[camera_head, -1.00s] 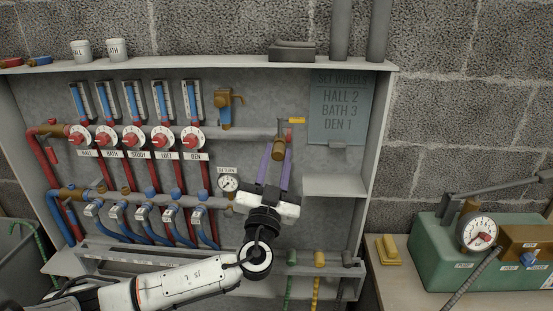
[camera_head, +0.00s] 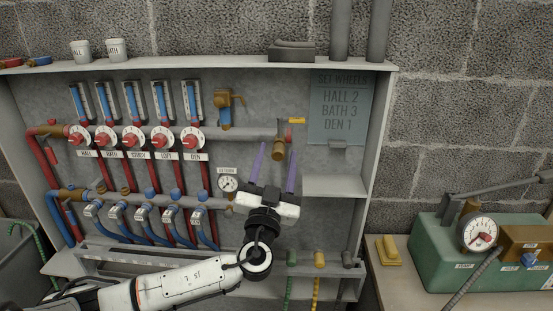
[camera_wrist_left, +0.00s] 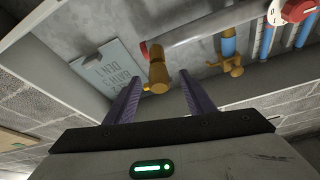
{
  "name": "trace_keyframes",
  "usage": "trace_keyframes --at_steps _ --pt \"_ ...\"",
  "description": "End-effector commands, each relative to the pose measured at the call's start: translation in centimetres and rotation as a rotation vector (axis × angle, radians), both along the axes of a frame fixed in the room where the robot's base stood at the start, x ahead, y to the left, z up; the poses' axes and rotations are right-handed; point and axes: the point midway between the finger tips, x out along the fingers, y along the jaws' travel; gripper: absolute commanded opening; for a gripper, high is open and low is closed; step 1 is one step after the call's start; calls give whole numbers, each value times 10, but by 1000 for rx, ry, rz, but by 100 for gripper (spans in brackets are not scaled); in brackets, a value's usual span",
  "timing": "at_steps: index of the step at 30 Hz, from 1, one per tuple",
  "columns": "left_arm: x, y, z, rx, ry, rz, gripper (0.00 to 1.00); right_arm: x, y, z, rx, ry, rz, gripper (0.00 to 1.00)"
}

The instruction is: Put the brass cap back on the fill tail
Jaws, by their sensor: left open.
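The fill tail (camera_head: 281,140) is a short brass stub hanging below the right end of the upper grey pipe, under a yellow lever. The brass cap (camera_head: 278,154) sits at its lower end, in line with it; whether it is fully seated cannot be told. In the left wrist view the cap (camera_wrist_left: 156,86) is a rounded brass piece facing my gripper. My left gripper (camera_head: 278,148) is open, its two purple fingers spread on either side of the cap with visible gaps. Its fingers also show in the left wrist view (camera_wrist_left: 160,75). My right gripper is out of view.
Right of the tail are a small shelf (camera_head: 335,186) and a grey-green sign (camera_head: 339,108). A round gauge (camera_head: 228,183) is left of my gripper. A brass valve (camera_head: 225,108) is up to the left. A green pump box (camera_head: 440,262) stands on the right bench.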

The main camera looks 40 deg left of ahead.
Motion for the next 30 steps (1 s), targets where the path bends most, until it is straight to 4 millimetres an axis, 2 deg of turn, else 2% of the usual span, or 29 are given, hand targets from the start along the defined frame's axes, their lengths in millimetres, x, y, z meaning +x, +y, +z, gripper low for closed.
trace_keyframes --at_steps 1,3,9,15,19,26,28,30 --pt "0 0 -1 0 0 0 49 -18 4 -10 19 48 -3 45" --pt "-5 -3 -6 -2 4 -3 49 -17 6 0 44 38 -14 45" --pt "-47 -23 -23 -4 5 -2 49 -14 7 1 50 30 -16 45" --pt "-75 -36 -34 -2 2 0 49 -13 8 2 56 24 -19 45" --pt "-84 -40 -37 -1 0 0 49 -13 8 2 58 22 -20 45" --pt "-87 -41 -37 -1 2 1 49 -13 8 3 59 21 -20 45" --pt "-87 -42 -45 -7 29 1 49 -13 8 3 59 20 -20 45" --pt "-87 -44 -65 -25 101 -1 49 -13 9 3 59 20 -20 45"
